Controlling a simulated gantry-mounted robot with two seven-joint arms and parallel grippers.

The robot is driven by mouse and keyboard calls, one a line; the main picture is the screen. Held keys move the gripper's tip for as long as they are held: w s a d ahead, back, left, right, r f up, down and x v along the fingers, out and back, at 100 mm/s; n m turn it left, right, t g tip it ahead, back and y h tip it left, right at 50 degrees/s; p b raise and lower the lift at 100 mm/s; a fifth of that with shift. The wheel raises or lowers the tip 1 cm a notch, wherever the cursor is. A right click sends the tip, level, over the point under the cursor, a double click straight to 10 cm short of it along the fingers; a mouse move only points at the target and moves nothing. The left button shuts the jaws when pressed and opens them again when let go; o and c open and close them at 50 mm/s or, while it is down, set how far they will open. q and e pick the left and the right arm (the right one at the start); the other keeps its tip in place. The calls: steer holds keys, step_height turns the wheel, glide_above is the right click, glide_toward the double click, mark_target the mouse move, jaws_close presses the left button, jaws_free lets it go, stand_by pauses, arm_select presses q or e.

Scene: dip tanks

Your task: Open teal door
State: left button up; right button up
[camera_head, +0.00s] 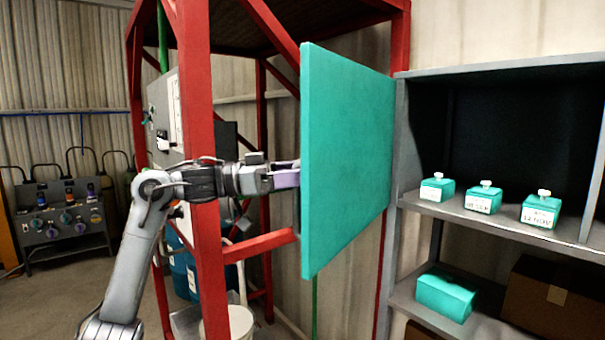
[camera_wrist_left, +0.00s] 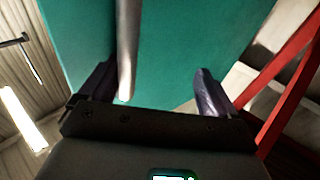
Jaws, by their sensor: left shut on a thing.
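The teal door (camera_head: 345,160) is a flat panel in the head view, standing swung out from the red frame, its left edge nearer to me and its right edge back by the red post. My left gripper (camera_head: 285,178) reaches in from the left to the door's left-hand side, where the panel partly hides the fingertips. In the left wrist view, the teal door (camera_wrist_left: 185,40) fills the background. A pale bar-shaped handle (camera_wrist_left: 127,45) runs between the fingers of my left gripper (camera_wrist_left: 155,75), closer to the left finger. The gripper is shut on this handle. My right gripper is not in view.
The red frame (camera_head: 203,130) stands around my left arm, with a lower crossbar (camera_head: 258,245) below it. A grey shelf (camera_head: 445,208) at the right holds teal lidded boxes (camera_head: 483,200). A white bucket (camera_head: 240,322) stands low near the frame. Open floor lies at the left.

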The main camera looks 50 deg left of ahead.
arm_select(q)
steer(key=shift+s+a+f+b, duration=0.1)
steer(key=shift+a+f+b, duration=0.15)
steer(key=shift+a, duration=0.25)
steer(key=shift+a+f+b, duration=0.25)
steer(key=shift+a, duration=0.25)
steer(key=shift+c, duration=0.7)
steer(key=shift+s+a+f+b, duration=0.35)
steer(key=shift+a+f+b, duration=0.15)
steer(key=shift+a, duration=0.2)
steer(key=c, duration=0.5)
steer(key=shift+s+a+f+b, duration=0.25)
steer(key=shift+a, duration=0.2)
steer(key=shift+s+a+f+b, duration=0.2)
steer(key=shift+a+f+b, duration=0.05)
steer(key=shift+a, duration=0.15)
steer(key=shift+c, duration=0.5)
steer(key=s+a, duration=0.1)
steer(key=s+a+f+b, duration=0.1)
steer(key=s+a, duration=0.1)
steer(key=shift+a+r, duration=0.1)
